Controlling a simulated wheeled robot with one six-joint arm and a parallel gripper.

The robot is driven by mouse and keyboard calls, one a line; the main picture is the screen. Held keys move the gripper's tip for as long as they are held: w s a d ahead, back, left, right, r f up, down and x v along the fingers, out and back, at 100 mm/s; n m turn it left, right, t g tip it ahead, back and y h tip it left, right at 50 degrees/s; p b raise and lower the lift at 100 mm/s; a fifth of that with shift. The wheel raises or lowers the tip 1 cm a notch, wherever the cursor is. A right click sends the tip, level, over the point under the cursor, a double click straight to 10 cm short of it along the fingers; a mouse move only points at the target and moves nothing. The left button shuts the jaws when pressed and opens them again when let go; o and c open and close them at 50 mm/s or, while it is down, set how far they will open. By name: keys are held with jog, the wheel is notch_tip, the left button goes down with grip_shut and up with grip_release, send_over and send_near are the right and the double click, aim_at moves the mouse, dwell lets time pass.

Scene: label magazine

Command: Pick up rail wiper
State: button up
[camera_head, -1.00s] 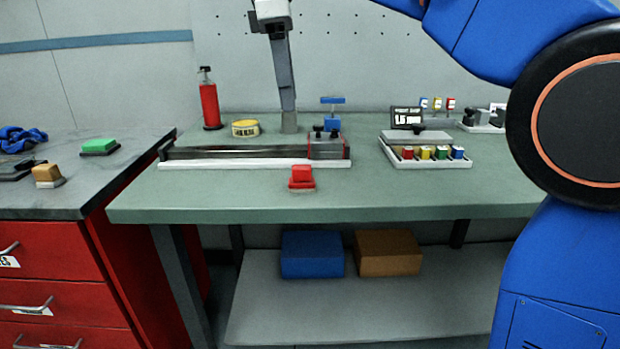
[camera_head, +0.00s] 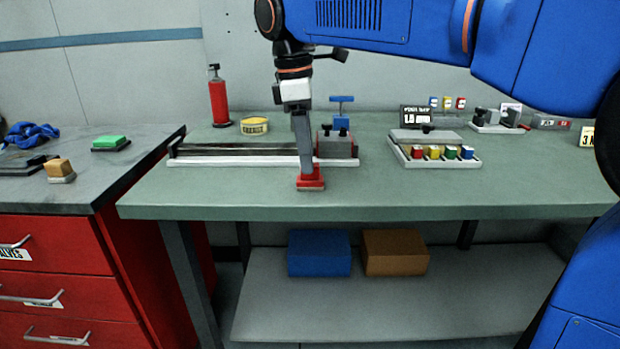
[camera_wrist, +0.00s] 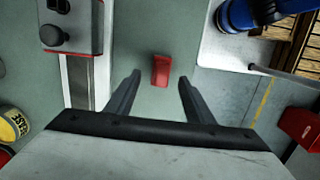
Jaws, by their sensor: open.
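A small red block on a pale base, seemingly the rail wiper (camera_head: 311,184), stands on the green bench in front of the long rail. My gripper (camera_head: 306,172) points down at it and hides part of its top in the head view. In the wrist view the red wiper (camera_wrist: 161,70) lies ahead of my open gripper (camera_wrist: 157,80), roughly centred between the fingers and a little beyond the tips. Nothing is between the fingers. I cannot tell the exact height of the tips above it.
The long rail (camera_head: 235,162) with its grey end block (camera_head: 337,146) lies just behind. A tray (camera_head: 436,162) of coloured blocks is to the right. A green block (camera_head: 110,142) and a tan block (camera_head: 59,169) stand on the left counter. The bench's front edge is close.

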aim_at(310, 178)
jog(key=shift+s+d+f, duration=0.1)
jog(key=shift+d+f, duration=0.1)
jog(key=shift+f, duration=0.95)
jog(key=shift+d+f, duration=0.2)
jog(key=shift+f, duration=0.95)
jog(key=c, duration=1.1)
jog(key=shift+c, duration=0.2)
notch_tip(310, 178, up, 10)
jog(key=shift+r, duration=0.1)
jog(key=shift+o, duration=0.6)
